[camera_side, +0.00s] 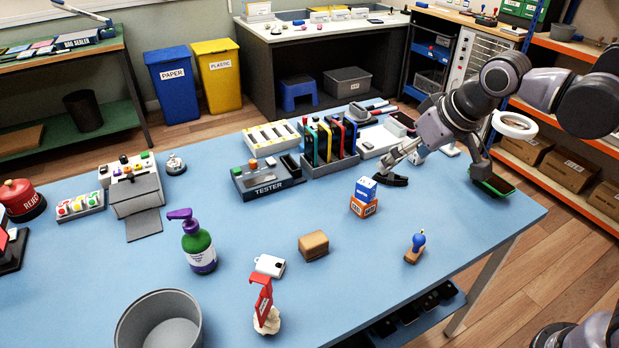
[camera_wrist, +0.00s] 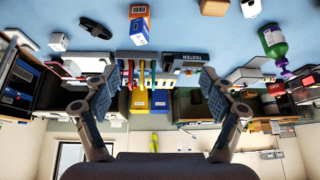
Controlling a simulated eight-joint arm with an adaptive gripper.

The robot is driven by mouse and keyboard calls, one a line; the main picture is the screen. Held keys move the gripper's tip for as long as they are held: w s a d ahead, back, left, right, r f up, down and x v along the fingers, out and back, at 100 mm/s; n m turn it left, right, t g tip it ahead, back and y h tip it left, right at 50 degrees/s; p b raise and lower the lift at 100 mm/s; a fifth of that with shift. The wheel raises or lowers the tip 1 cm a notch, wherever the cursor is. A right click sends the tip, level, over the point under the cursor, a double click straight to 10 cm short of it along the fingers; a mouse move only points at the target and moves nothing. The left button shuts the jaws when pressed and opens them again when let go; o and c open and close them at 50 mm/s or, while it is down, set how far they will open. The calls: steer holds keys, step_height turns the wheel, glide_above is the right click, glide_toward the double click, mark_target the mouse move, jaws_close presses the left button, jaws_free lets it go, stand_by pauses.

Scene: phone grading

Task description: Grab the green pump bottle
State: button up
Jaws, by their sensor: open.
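The green pump bottle (camera_side: 198,248) stands upright on the blue table, left of the middle in the side view. It has a green body, a purple pump head and a white and purple label. In the wrist view the picture is upside down and the bottle (camera_wrist: 273,42) is at the upper right. My gripper (camera_side: 442,182) is wide open and empty over the right part of the table, far from the bottle. Both fingers frame the wrist view (camera_wrist: 157,97), with no object held between them.
A grey bin (camera_side: 160,322) is in front. Stacked boxes (camera_side: 364,200), a tester (camera_side: 268,180) and a phone rack (camera_side: 328,150) stand farther back.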

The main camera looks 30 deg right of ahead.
steer(key=w+a+r, duration=0.1)
steer(key=w+a, duration=0.5)
steer(key=a, duration=0.2)
steer(key=n+g, duration=0.2)
glide_above(194, 229)
steer(key=s, duration=0.2)
steer(key=f, duration=0.9)
steer(key=shift+d+f, duration=0.3)
steer(key=shift+d, duration=0.05)
steer(key=shift+a+f, duration=0.15)
steer(key=shift+f, duration=0.2)
steer(key=x, duration=0.5)
steer(key=shift+r, duration=0.1)
steer(key=shift+s+x, duration=0.2)
steer(key=shift+x, duration=1.15)
steer(key=shift+s+x, duration=0.2)
steer(key=shift+x, duration=1.15)
steer(key=c, duration=1.5)
